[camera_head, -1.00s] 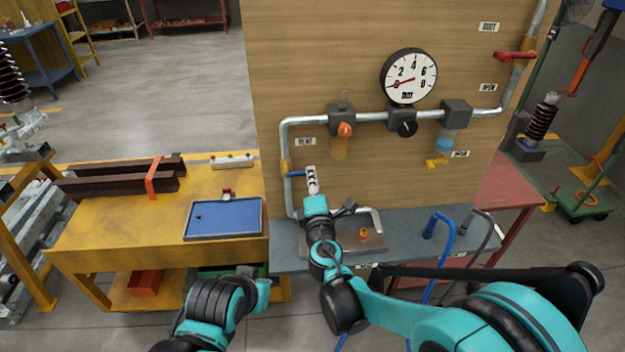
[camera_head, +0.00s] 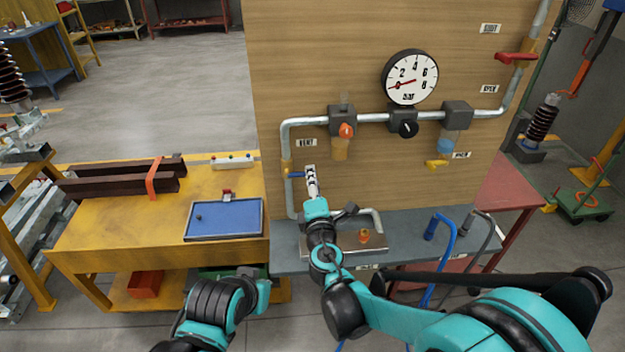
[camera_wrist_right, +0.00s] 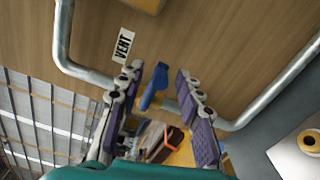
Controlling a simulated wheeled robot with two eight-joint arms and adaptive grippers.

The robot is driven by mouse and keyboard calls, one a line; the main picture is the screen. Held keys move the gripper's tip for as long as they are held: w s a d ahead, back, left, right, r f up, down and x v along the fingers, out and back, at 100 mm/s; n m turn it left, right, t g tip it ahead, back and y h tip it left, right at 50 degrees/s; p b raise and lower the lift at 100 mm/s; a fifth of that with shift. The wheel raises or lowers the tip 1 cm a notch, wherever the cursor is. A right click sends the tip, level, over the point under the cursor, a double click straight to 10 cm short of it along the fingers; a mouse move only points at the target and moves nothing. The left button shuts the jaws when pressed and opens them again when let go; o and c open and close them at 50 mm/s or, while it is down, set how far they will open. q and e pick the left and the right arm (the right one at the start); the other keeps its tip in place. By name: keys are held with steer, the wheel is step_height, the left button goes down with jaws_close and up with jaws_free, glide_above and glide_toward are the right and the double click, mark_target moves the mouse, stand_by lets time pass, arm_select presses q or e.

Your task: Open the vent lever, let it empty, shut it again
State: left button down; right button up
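The vent lever (camera_head: 296,175) is a small blue handle on the vertical pipe at the left of the wooden panel, below the vent label (camera_head: 306,143). In the right wrist view the lever (camera_wrist_right: 153,86) stands between the two finger rows of my right gripper (camera_wrist_right: 157,105). The gripper is open, with a gap visible on both sides of the lever. In the head view my right gripper (camera_head: 311,180) is just right of the lever. The gauge (camera_head: 410,77) has its red needle near 0. My left arm shows at the bottom, but its fingers do not.
An orange-handled valve (camera_head: 346,131), a black knob (camera_head: 408,129) and a yellow tap (camera_head: 436,163) sit along the pipe. A red lever (camera_head: 515,57) is at upper right. A tray (camera_head: 374,248) lies on the grey bench below. A yellow table (camera_head: 110,220) stands left.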

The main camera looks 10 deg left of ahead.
steer(key=v, duration=1.1)
steer(key=shift+s, duration=0.2)
steer(key=shift+d, duration=0.1)
steer(key=d+f+m+g+h, duration=0.15)
steer(key=d+m+h, duration=0.35)
steer(key=d, duration=0.5)
steer(key=d+f+m+g+h, duration=0.1)
steer(key=d+m+g+h, duration=0.1)
steer(key=d+m, duration=0.65)
steer(key=s+d+f+m+g+y, duration=0.1)
steer(key=s+d+f+m+g, duration=0.2)
steer(key=s+m, duration=0.2)
steer(key=s+d+f+m+g, duration=0.3)
steer(key=s+d+m, duration=0.1)
steer(key=s, duration=0.6)
steer(key=shift+d+m+g+y, duration=0.3)
steer(key=shift+m+g+y, duration=0.1)
steer(key=shift+m, duration=0.15)
